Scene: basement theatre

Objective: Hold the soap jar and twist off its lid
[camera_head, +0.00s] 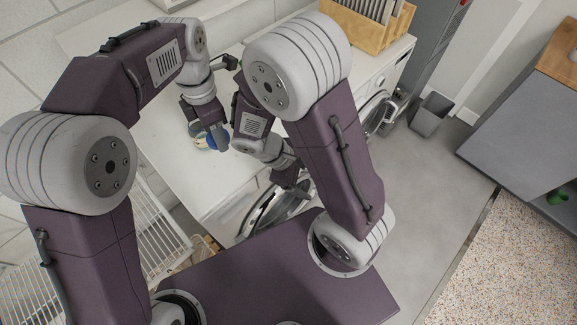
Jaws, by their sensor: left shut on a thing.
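The soap jar (200,143) is a small thing with pale, yellow and blue parts on the white top of the appliances. My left gripper (210,138) comes down over it from above and is shut on it. The fingers hide much of the jar, and I cannot make out its lid clearly. My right gripper (291,178) is to the right of the jar, apart from it, near the front edge of the white top. It is small and partly hidden by my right arm, so I cannot tell whether it is open or shut.
The white appliance top (185,180) is largely clear around the jar. Round washer doors (268,212) stand at its front. A wooden rack (345,30) stands at the back, a grey bin (431,115) on the floor at right. A white wire rack (150,225) is at left.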

